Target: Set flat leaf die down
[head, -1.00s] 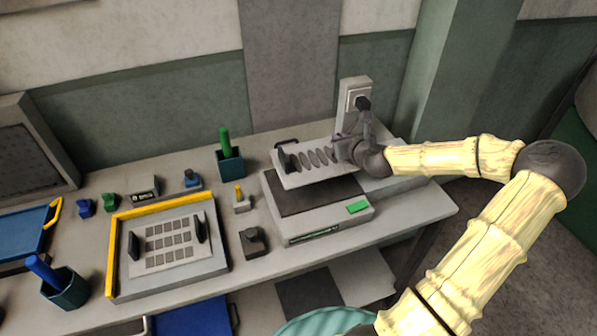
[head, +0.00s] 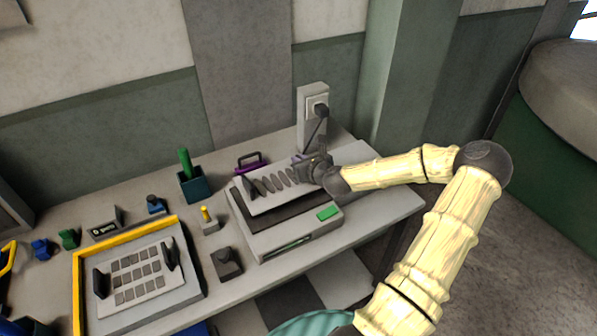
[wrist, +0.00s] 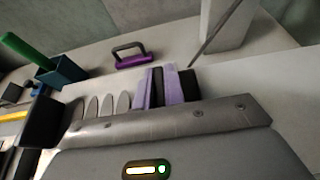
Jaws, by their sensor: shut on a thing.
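The leaf die (head: 284,196) is a pale plate with a row of grey leaf-shaped ovals and an upright dark handle at each end. My gripper (head: 306,168) is shut on its right-hand handle. In the wrist view, the purple-padded fingers (wrist: 168,88) close around that dark handle, and the grey leaf ovals (wrist: 107,104) show to their left. The die is over the dark bed (head: 268,216) of a grey machine (head: 285,243), overlapping its rear part. It looks nearly level; I cannot tell whether it touches the bed.
The machine has a green button (head: 328,213). A teal cup with a green stick (head: 192,185) stands left. A yellow-edged tray (head: 190,287) holds another plate at front left.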

